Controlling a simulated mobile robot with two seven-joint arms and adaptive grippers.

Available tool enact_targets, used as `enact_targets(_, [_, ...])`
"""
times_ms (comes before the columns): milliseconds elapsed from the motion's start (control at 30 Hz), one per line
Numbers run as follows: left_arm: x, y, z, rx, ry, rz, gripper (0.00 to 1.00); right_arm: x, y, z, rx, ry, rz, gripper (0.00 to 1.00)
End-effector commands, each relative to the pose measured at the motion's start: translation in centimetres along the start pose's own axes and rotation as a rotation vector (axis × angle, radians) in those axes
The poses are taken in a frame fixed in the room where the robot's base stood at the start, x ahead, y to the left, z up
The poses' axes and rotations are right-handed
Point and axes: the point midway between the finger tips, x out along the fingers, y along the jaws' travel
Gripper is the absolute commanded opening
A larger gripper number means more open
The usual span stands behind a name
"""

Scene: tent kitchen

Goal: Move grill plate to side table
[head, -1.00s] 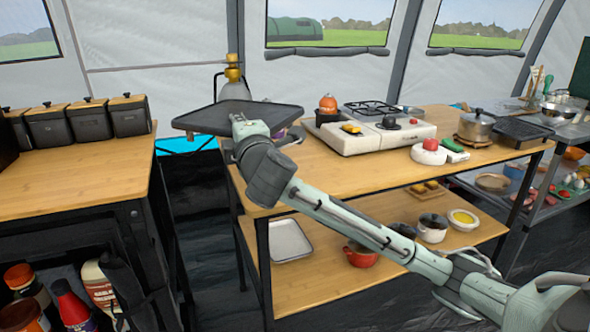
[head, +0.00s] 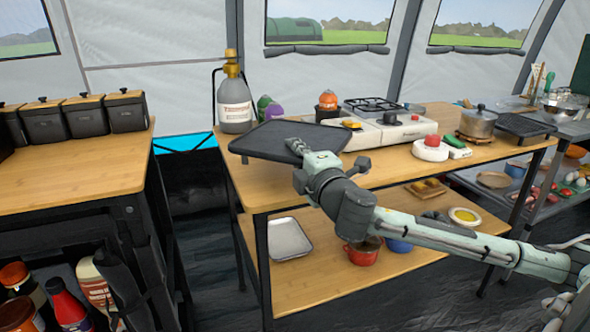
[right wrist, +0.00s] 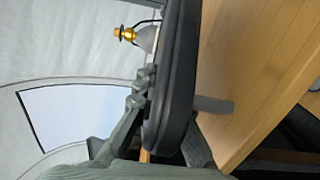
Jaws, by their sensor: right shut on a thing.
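The grill plate (head: 275,141) is a flat, dark, rimmed slab above the left end of the wooden table with the stove (head: 240,187). My right gripper (head: 300,148) is shut on its near right edge. The plate looks nearly level, and I cannot tell whether it touches the tabletop. In the right wrist view the plate (right wrist: 176,75) stands edge-on between the gripper fingers (right wrist: 140,95), beside the wood top. Another wooden table (head: 95,172) is at the left, across a gap. Which one is the side table is unclear. My left gripper is not in view.
A gas bottle (head: 234,105) stands just behind the plate. A camp stove (head: 365,135), pot (head: 477,122) and white dish (head: 430,150) stand farther right. Dark canisters (head: 40,121) line the left table's back; its front is clear. A metal tray (head: 290,238) lies on the lower shelf.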

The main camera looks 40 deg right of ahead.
Motion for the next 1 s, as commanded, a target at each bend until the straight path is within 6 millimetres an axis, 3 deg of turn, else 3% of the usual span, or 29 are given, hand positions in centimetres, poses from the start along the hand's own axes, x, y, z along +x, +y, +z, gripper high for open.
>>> enact_targets(267, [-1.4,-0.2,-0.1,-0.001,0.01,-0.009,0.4,0.0,-3.4,0.0,-0.002,-0.001,0.004,0.0])
enact_targets(733, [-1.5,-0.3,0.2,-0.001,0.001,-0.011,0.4,0.0,-3.9,0.0,-0.001,-0.001,0.005,0.0])
enact_targets(767, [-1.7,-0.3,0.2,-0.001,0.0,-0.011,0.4,0.0,-4.1,0.0,0.0,-0.001,-0.002,0.12])
enact_targets(900, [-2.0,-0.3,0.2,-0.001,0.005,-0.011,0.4,0.0,-4.1,0.0,0.0,-0.001,-0.002,0.29])
enact_targets(1000, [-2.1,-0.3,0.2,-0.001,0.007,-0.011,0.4,0.0,-4.1,0.0,0.0,-0.001,-0.002,0.3])
